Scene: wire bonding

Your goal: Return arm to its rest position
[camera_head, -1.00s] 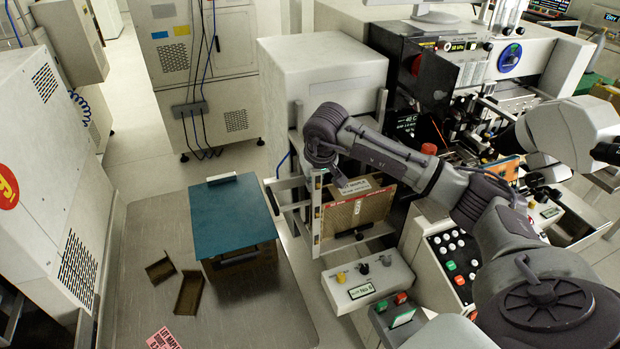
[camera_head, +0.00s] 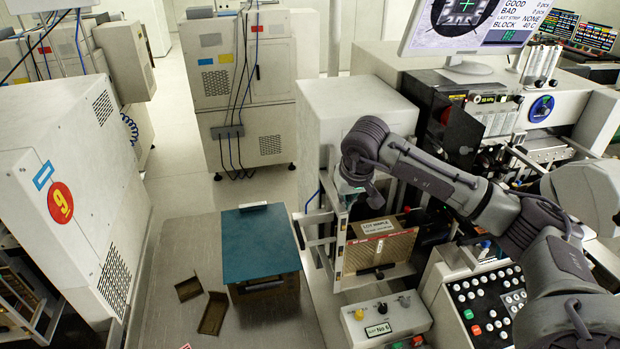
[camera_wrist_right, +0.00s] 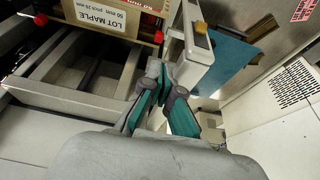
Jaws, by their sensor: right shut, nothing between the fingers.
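My right arm reaches in from the right in the head view and bends down at its wrist. Its gripper (camera_head: 368,194) points down beside the magazine labelled LOT MAPLE (camera_head: 376,246) and is partly hidden by the wrist. In the right wrist view, the teal-padded fingers of the right gripper (camera_wrist_right: 158,72) come together at the tips with nothing between them. The magazine (camera_wrist_right: 102,18) shows there at the top, apart from the fingers. My left gripper is not in view.
A teal-topped box (camera_head: 261,243) and two brown brackets (camera_head: 212,314) rest on a grey surface (camera_head: 180,245). A metal frame (camera_head: 337,245) stands close to the gripper. A button box (camera_head: 386,320) and a control panel (camera_head: 490,300) lie below and right.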

